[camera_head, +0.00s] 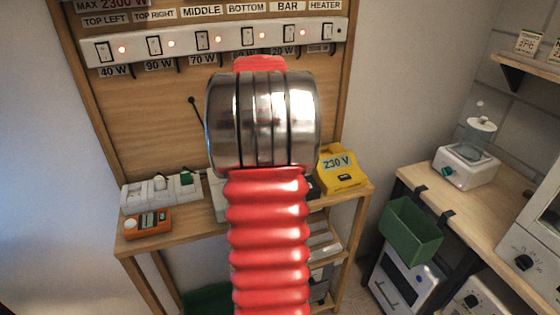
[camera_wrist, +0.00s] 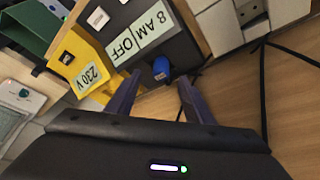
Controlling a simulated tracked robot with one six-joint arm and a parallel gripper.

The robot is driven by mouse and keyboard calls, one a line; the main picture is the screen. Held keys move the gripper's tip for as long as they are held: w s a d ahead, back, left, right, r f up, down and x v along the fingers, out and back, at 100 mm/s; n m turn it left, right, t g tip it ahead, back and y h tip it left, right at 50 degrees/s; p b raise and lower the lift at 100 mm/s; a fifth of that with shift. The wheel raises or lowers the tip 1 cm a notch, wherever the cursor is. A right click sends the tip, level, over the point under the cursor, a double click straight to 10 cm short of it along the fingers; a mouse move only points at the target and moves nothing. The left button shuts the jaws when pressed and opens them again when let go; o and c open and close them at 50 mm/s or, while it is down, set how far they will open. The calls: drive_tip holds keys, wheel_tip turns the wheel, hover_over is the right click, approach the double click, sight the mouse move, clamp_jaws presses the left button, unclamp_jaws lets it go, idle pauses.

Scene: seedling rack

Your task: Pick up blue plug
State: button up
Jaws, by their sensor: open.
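The blue plug (camera_wrist: 161,68) shows in the wrist view, small and rounded, at the lower edge of a dark box (camera_wrist: 165,50) with a pale "8 AM/OFF" label. I cannot tell whether it is seated in the box or resting against it. My gripper (camera_wrist: 159,79) is open, with one dark finger on each side of the plug. The fingertips lie close to it, with visible gaps on both sides. In the head view my red, ribbed arm and its metal part hide the gripper and the plug.
A yellow "230 V" box (camera_head: 341,168) stands on the wooden shelf (camera_head: 185,237), right beside the dark box. An orange device (camera_head: 148,225) and white units are at the shelf's left. Black cables (camera_wrist: 264,90) cross the wrist view's right. A green bin (camera_head: 411,231) hangs from the right-hand table.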

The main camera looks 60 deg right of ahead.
drive_tip(key=shift+x, duration=2.6)
drive_tip(key=shift+w+d, duration=0.15)
drive_tip(key=c, duration=1.2)
drive_tip(key=shift+o, duration=0.2)
drive_tip(key=shift+r, duration=0.15)
wheel_tip(320, 180, up, 10)
